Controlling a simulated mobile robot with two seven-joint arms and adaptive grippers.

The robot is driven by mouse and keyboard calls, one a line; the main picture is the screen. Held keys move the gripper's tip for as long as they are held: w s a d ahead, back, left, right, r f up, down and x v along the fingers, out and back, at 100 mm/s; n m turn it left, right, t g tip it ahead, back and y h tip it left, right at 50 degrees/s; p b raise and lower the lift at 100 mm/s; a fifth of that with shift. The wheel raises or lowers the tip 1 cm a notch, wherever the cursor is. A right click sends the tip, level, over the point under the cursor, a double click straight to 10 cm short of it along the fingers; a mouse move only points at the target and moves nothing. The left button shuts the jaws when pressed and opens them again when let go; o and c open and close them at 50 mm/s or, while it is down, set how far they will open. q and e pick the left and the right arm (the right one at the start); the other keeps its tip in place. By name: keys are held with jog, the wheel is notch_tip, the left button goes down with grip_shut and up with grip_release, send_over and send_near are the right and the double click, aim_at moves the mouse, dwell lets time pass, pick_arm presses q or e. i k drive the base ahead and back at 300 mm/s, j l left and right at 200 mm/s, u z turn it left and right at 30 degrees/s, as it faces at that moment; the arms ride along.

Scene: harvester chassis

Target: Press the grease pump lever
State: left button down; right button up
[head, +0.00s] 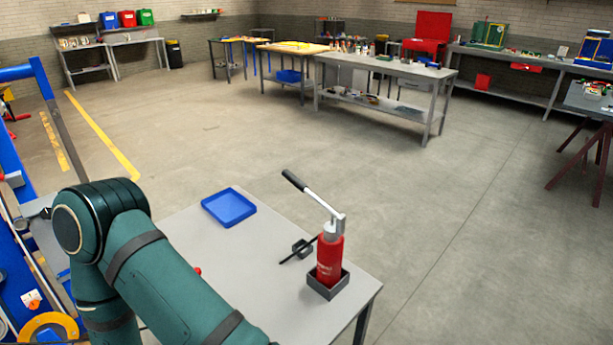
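The grease pump (330,258) is a red cylinder with a silver head. It stands upright in a dark square holder (327,286) near the right corner of the grey table (262,290). Its silver lever (321,203) slants up and to the left from the head and ends in a black grip (293,180). The lever is raised, with nothing touching it. A bent green arm of mine crosses the lower left and covers part of the table. Neither gripper shows in this view.
A blue tray (229,207) lies at the table's far edge. A small dark block (302,248) with a thin black rod or hose sits beside the pump. A blue chassis frame (12,150) stands at the left. Open floor lies beyond the table; workbenches line the back.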

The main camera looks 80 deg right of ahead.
aim_at(310, 193)
jog(key=k, duration=0.55)
jog(key=z, duration=1.65)
jog(key=j, duration=0.75)
